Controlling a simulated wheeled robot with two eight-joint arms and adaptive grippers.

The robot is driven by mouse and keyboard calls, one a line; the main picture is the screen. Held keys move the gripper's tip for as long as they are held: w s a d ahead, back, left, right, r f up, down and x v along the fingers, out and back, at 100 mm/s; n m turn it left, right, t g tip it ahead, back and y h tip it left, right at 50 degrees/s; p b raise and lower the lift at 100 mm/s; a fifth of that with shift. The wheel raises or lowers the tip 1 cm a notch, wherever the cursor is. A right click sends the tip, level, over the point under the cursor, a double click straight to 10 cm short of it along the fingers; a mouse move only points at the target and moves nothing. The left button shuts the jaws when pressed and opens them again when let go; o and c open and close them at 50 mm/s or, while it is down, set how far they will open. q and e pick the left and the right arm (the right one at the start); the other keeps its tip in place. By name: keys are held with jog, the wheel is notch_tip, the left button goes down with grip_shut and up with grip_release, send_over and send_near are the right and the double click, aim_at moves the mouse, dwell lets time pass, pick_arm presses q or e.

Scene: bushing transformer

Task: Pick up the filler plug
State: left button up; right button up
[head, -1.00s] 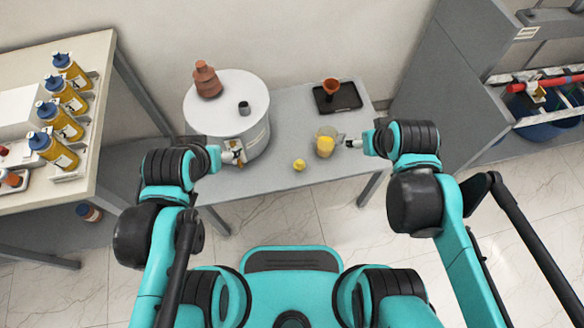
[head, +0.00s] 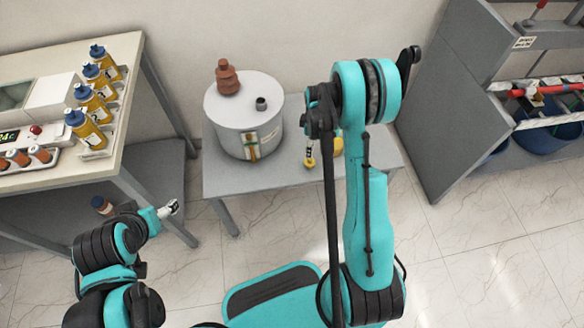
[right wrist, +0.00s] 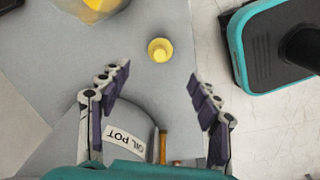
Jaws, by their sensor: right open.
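The filler plug, a small yellow round piece, lies on the grey table. In the right wrist view, the plug (right wrist: 160,50) sits just beyond the gap between the fingertips, untouched. My right gripper (right wrist: 158,78) is open and empty. In the head view the plug (head: 310,162) shows just below my right gripper (head: 308,150), which is mostly hidden by my own arm. My left gripper (head: 172,208) is low at the left, away from the table; its jaw opening is unclear.
A white drum (head: 236,120) with a brown stepped bushing (head: 227,78) on its lid stands left of the plug. A yellow container (head: 338,146) is close by, partly hidden by my arm. Yellow bottles (head: 90,130) stand on the left bench.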

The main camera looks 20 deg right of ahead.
jog(key=b, duration=0.1)
send_over(310, 163)
jog(key=shift+n, duration=0.3)
jog(key=f, duration=0.2)
jog(key=w+f, duration=0.1)
jog(key=f, duration=0.1)
jog(key=shift+a+f, duration=0.1)
jog(key=shift+f, duration=0.2)
jog(key=f+b, duration=0.1)
jog(key=f, duration=0.1)
jog(key=f+b, duration=0.2)
jog(key=f, duration=0.1)
jog(key=shift+w+d+f, duration=0.1)
jog(key=shift+d+f, duration=0.25)
pick_arm(q)
jog(key=f, duration=0.2)
jog(key=a+f, duration=0.1)
jog(key=f, duration=0.1)
jog(key=shift+s, duration=0.35)
pick_arm(e)
jog(key=shift+r, duration=0.15)
jog(key=c, duration=1.1)
